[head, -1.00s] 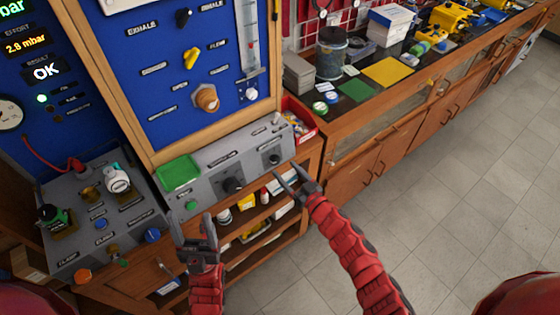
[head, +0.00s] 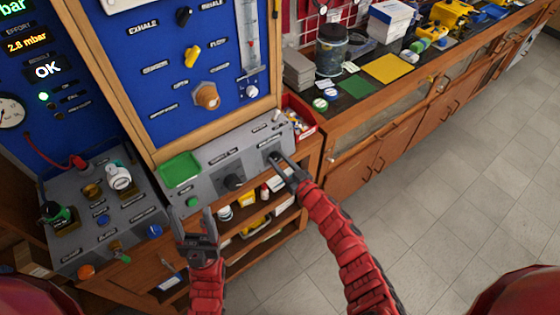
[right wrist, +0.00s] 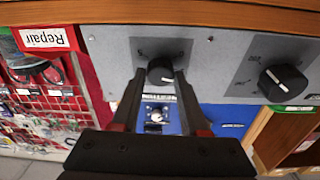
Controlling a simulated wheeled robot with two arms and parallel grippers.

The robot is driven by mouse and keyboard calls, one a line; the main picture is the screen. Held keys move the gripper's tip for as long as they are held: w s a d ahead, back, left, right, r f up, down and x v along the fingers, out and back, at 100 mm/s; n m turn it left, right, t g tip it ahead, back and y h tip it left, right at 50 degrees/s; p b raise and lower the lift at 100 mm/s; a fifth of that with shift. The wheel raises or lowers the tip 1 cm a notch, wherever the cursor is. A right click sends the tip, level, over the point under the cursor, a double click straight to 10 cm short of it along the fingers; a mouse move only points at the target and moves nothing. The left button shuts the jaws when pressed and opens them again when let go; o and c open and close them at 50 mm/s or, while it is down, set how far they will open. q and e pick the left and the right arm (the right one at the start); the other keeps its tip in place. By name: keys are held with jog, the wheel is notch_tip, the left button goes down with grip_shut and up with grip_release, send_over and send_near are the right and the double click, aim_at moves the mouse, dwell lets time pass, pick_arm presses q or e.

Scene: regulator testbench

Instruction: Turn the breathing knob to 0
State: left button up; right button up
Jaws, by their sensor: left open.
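The black knob with a white pointer line at the right end of the grey sloped panel (head: 216,168) is mostly covered by my right gripper (head: 276,158) in the head view. Its small label is too blurred to read. In the right wrist view this knob (right wrist: 161,71) stands ahead of and between the two fingertips of my right gripper (right wrist: 160,80). The fingers are apart, with a narrow gap seeming to show on each side. My left gripper (head: 199,226) is open and empty in front of the panel's left end.
A second black knob (head: 233,182) sits left on the same panel; it also shows in the right wrist view (right wrist: 283,82). A green tray (head: 180,169) lies at the panel's left end. A red bin (head: 300,117) stands close on the right. Open shelves lie below.

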grip_shut()
jog(key=shift+f+n+b, duration=0.2)
jog(key=shift+n+b, duration=0.5)
jog(key=n+g+y+b, duration=0.1)
jog(key=n+b, duration=0.1)
jog(key=n, duration=0.2)
jog(key=shift+b, duration=0.3)
jog(key=n+b, duration=0.1)
jog(key=n, duration=0.1)
jog(key=shift+n+g, duration=0.4)
jog(key=shift+r+n+y+b, duration=0.15)
jog(key=shift+n+y+b, duration=0.15)
jog(key=shift+n+b, duration=1)
jog(key=shift+n+g, duration=0.4)
jog(key=shift+n, duration=0.1)
jog(key=shift+d, duration=0.1)
